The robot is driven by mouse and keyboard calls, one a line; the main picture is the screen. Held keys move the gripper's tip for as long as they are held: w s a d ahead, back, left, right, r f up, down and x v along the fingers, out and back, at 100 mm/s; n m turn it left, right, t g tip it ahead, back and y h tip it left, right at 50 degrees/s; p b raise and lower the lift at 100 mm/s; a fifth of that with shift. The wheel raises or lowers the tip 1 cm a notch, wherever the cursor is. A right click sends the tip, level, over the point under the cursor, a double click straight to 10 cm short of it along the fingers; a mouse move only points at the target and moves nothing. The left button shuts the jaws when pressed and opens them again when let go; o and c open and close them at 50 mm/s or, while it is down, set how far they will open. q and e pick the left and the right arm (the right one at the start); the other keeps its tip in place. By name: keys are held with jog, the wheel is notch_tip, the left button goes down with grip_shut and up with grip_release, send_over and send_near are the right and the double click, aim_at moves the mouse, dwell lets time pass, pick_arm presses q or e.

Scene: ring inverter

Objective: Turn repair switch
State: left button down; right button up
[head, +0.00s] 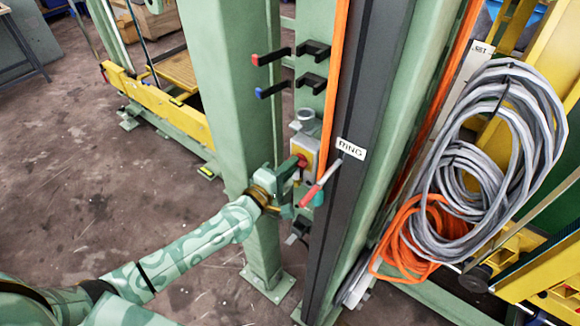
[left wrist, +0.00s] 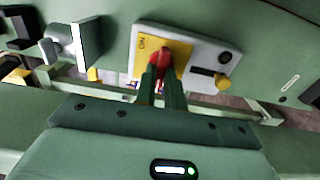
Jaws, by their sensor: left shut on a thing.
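The repair switch is a grey box with a yellow plate (head: 308,148) and a red knob (head: 302,160), mounted on the green post. In the left wrist view the yellow plate (left wrist: 178,52) carries lettering, and the red knob (left wrist: 165,58) sits between my fingers. My left gripper (head: 294,170) reaches the switch from the left, and it also shows in the left wrist view (left wrist: 161,80). It is shut on the red knob. The fingers hide part of the knob, so I cannot tell its exact turn. My right gripper is in neither view.
A red-and-white handle (head: 321,184) sticks out just right of the switch, near a "RING" label (head: 351,149). Black hooks (head: 313,50) are above. Grey cable coils (head: 500,140) and an orange coil (head: 405,240) hang at right. The floor (head: 60,190) at left is clear.

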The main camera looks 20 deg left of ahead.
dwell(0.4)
pick_arm(q)
jog(key=c, duration=1.5)
grip_release()
jog(key=v, duration=1.6)
jog(key=shift+s+a, duration=0.1)
jog(key=shift+s, duration=0.1)
